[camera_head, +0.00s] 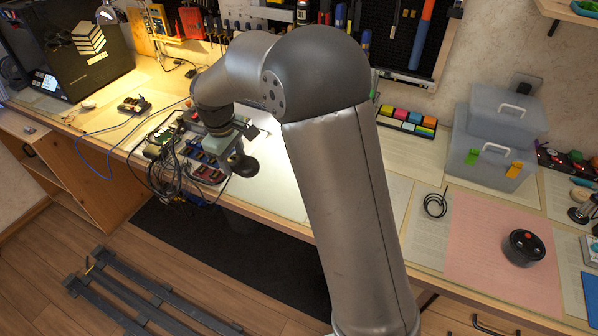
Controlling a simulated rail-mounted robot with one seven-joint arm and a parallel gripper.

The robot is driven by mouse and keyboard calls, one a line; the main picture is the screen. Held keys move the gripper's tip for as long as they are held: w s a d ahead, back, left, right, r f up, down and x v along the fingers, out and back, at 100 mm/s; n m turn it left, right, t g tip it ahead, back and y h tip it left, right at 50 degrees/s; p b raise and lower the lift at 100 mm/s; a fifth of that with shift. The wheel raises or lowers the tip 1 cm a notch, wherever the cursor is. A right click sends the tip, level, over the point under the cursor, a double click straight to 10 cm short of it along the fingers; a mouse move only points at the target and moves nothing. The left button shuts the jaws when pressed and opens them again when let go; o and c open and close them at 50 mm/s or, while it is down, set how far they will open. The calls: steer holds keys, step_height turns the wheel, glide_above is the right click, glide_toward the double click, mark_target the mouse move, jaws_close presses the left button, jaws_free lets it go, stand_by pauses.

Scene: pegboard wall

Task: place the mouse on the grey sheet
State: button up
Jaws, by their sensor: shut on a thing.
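My gripper (237,154) hangs over the middle of the bench, left of my arm's large link. It is shut on a dark rounded thing, which looks like the mouse (244,167). The fingers partly cover it, and its finer shape is too small to tell. A pale, greyish-white sheet (283,190) lies on the bench just right of the gripper, and my arm hides part of it. I cannot tell for sure that this is the grey sheet. The mouse appears held above the bench near this sheet's left side.
Cables and small electronics (165,150) crowd the bench left of the gripper. A pink sheet (480,235) carries a black round device (523,247). A coiled black cable (435,205), sticky notes (408,120) and clear boxes (490,140) are to the right. Tools hang behind.

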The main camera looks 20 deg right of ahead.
steer(key=w+d+f+p, duration=0.1)
steer(key=w+d+f, duration=0.3)
steer(key=d, duration=0.4)
glide_above(277, 175)
steer(key=a, duration=0.1)
steer(key=f, duration=0.3)
steer(key=f+p, duration=0.1)
steer(key=shift+s+a+f, duration=0.15)
steer(key=shift+s+f, duration=0.05)
steer(key=shift+s, duration=0.1)
steer(key=shift+w+d+f, duration=0.1)
steer(key=shift+d+f, duration=0.2)
steer(key=shift+f, duration=0.15)
steer(key=shift+w+d+f, duration=0.1)
steer(key=shift+d+f, duration=0.05)
steer(key=shift+f, duration=1.5)
steer(key=shift+f, duration=0.2)
steer(key=o, duration=1)
